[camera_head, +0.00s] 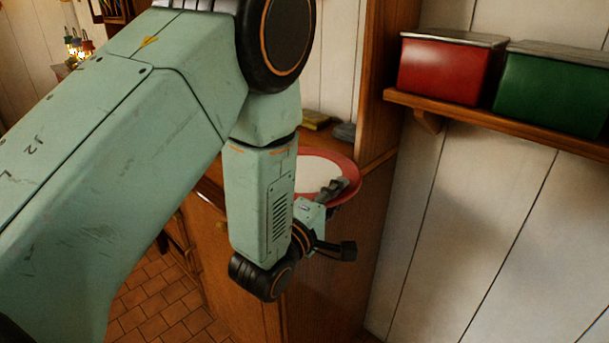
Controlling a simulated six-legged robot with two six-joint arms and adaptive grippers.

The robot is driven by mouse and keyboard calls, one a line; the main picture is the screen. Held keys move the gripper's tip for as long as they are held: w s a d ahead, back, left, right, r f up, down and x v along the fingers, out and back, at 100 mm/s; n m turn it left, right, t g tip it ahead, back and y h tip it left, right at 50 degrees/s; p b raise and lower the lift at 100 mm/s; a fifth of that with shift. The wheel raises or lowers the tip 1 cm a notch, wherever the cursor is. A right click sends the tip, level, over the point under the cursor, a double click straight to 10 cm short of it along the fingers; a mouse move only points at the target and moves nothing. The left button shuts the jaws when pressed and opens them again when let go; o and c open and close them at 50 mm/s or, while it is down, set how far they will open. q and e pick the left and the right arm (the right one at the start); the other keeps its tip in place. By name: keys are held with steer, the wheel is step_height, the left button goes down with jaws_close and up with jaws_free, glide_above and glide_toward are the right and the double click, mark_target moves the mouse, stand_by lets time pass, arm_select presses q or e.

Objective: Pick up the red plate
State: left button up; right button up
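The red plate (351,170) has a red rim and a pale, whitish middle. It is at the wooden cabinet's top, and its near rim reaches out past the front edge. My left arm comes in from the left and hides the plate's left part. My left gripper (346,218) is at the plate's near rim. Its dark fingers are spread apart, one over the plate's near right part and the other lower, below the rim. I cannot tell whether either finger touches the plate. My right gripper is not in view.
A wooden cabinet (335,285) stands under the plate, with a tall wooden side panel behind. A yellowish item (315,119) and a grey item (345,132) lie behind the plate. A wall shelf (480,119) at right holds a red box (445,72) and a green box (550,92).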

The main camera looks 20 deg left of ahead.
arm_select(q)
steer(key=shift+s+d+r, duration=0.15)
steer(key=shift+d, duration=0.15)
steer(key=shift+c, duration=1.4)
jaws_close()
steer(key=shift+a, duration=0.2)
steer(key=shift+d, duration=0.1)
steer(key=shift+w, duration=0.2)
